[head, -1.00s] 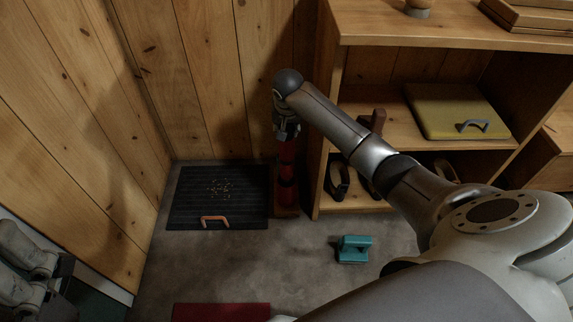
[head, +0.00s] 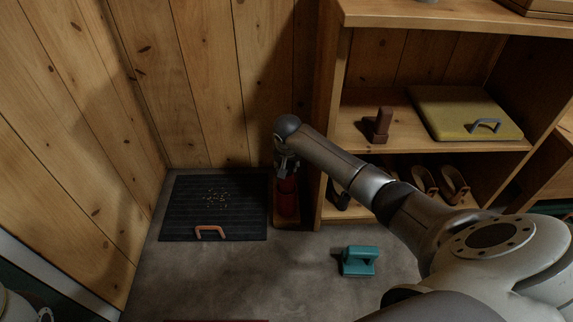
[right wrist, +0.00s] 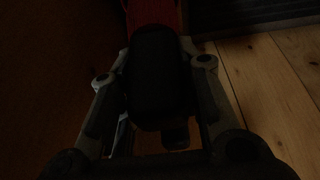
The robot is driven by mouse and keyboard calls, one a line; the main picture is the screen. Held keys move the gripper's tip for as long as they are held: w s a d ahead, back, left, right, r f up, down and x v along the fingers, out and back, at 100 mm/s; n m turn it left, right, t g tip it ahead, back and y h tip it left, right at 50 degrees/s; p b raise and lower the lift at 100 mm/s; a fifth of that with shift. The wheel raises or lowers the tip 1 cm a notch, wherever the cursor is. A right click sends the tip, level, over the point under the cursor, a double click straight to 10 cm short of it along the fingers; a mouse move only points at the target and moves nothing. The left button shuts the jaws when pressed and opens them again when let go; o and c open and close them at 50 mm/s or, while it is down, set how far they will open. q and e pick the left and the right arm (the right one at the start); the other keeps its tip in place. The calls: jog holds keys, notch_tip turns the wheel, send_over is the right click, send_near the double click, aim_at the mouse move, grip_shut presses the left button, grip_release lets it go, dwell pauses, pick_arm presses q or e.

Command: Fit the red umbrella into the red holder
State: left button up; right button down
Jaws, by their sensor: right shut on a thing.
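My right gripper (head: 286,165) is in the corner beside the shelf, shut on the dark handle end of the red umbrella. In the right wrist view the black handle (right wrist: 158,75) sits between the fingers, with red umbrella cloth (right wrist: 153,12) beyond it. My left gripper is not in view.
The wooden shelf (head: 330,130) stands close on the right, with shoes (head: 425,183) low down. A teal block (head: 359,261) is on the floor in front. The floor between is clear.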

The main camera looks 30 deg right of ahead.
jog(key=c, duration=1.1)
grip_release()
jog(key=shift+o, duration=0.2)
